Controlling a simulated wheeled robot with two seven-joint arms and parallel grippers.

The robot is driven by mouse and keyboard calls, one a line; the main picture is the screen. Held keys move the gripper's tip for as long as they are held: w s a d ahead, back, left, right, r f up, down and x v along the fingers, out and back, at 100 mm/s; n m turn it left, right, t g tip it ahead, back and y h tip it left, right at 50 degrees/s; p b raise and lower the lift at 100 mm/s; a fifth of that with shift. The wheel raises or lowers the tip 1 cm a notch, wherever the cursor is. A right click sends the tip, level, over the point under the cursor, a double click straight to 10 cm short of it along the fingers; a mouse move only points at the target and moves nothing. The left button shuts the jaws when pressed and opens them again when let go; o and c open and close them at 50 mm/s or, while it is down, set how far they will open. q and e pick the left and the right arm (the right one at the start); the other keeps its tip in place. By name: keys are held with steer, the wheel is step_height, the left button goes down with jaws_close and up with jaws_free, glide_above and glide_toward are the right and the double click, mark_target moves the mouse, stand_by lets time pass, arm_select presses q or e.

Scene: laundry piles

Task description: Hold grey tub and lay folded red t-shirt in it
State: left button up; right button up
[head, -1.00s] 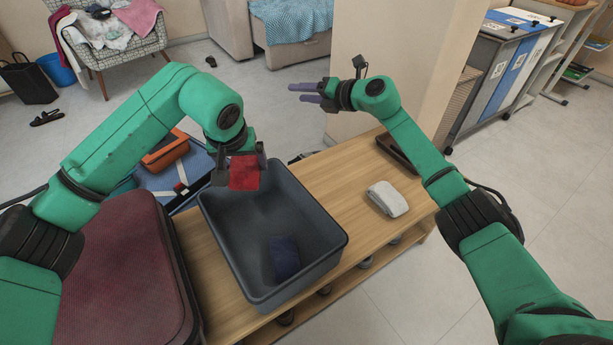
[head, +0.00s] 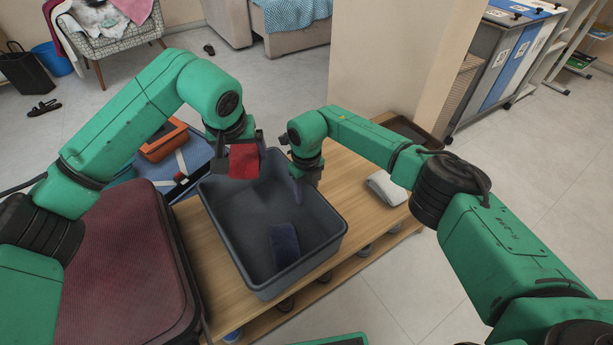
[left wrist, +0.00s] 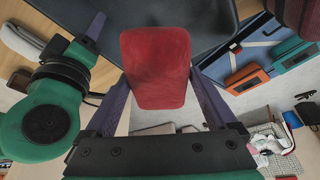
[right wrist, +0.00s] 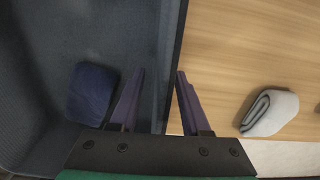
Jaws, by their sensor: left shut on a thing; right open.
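The folded red t-shirt (head: 244,162) is clamped in my left gripper (head: 238,148), above the far left part of the grey tub. It also fills the middle of the left wrist view (left wrist: 157,65). The grey tub (head: 225,220) stands on the wooden bench with a dark blue folded cloth (head: 284,243) on its floor. My right gripper (head: 306,183) is open at the tub's right side, pointing down. In the right wrist view its fingers (right wrist: 161,72) straddle the tub's wall (right wrist: 173,45), one inside and one outside; contact is unclear.
A light grey folded cloth (head: 387,188) lies on the bench (head: 345,185) right of the tub. A dark tray (head: 412,131) is at the bench's far end. A dark red suitcase (head: 115,265) is left of the tub. A blue case (head: 190,165) with an orange pouch (head: 164,141) lies behind.

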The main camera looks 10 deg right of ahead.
steer(key=shift+f, duration=0.85)
jaws_close()
steer(key=shift+d, duration=0.1)
stand_by(0.6)
